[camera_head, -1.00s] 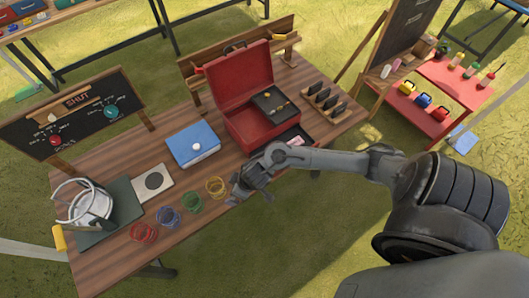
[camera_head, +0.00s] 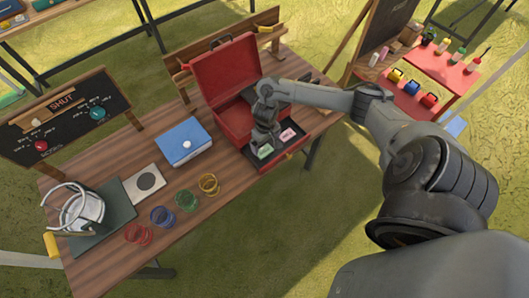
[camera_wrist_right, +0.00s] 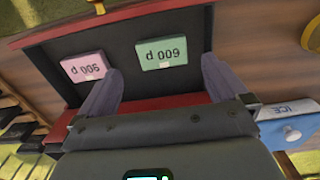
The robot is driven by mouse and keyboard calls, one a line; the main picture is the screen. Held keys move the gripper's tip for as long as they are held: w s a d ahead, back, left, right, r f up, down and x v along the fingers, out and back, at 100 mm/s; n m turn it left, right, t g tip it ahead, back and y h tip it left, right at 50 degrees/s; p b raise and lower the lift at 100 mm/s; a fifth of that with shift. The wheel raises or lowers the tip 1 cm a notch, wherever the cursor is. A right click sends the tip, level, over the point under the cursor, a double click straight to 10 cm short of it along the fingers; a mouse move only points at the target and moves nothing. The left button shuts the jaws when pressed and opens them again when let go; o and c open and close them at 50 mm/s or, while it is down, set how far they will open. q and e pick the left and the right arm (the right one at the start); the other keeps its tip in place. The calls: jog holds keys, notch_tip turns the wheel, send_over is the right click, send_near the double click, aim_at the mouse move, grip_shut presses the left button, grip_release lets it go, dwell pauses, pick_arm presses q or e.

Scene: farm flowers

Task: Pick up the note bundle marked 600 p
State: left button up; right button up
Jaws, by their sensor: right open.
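The green note bundle (camera_head: 265,151) lies in the dark open drawer (camera_head: 291,152) at the front of the red box (camera_head: 230,113). In the right wrist view the green bundle (camera_wrist_right: 161,55) shows upside-down print that reads 600 p. A pink bundle (camera_wrist_right: 86,66), reading 900 p upside down, lies beside it; it also shows in the head view (camera_head: 288,134). My right gripper (camera_head: 263,143) is over the drawer by the green bundle. In the wrist view its open fingers (camera_wrist_right: 160,66) stand apart with the green bundle in the gap between them. My left gripper is out of view.
A blue box (camera_head: 184,142) stands left of the red box. Several coloured wire rings, including a yellow one (camera_head: 209,184), lie along the table's front edge. A metal pot (camera_head: 82,210) stands at the left. The red box's raised lid (camera_head: 226,70) rises behind the drawer.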

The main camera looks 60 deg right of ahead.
aim_at(265, 151)
jog(key=shift+w+f+b, duration=0.15)
jog(key=shift+f+b, duration=0.5)
jog(key=shift+f, duration=2.05)
jog(key=shift+c, duration=0.2)
jog(key=shift+a, duration=0.1)
jog(key=c, duration=1)
jog(key=shift+r, duration=0.15)
